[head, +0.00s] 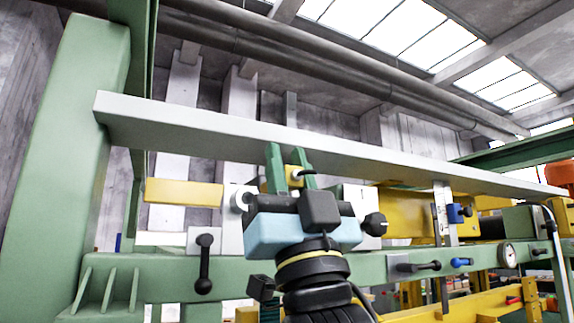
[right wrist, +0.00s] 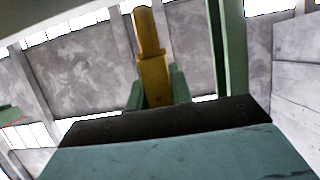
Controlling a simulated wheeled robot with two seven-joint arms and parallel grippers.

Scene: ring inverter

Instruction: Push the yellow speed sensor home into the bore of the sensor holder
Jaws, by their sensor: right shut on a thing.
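My right gripper (head: 289,167) is in the middle of the head view, its green fingers pointing up and shut on the yellow speed sensor (head: 293,179). In the right wrist view the sensor (right wrist: 154,82) stands up between the two fingers, its narrower, darker end (right wrist: 147,32) pointing up and free of any bore there. In the head view the fingertips overlap the lower edge of the long grey beam; I cannot tell the gap. I cannot make out the sensor holder or its bore in either view. My left gripper is not in view.
The long grey beam (head: 220,126) runs across above my right gripper. A green frame post (head: 75,150) stands at the left. Behind the gripper is a green rail (head: 150,270) with a black handle (head: 204,264) and a gauge (head: 507,254).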

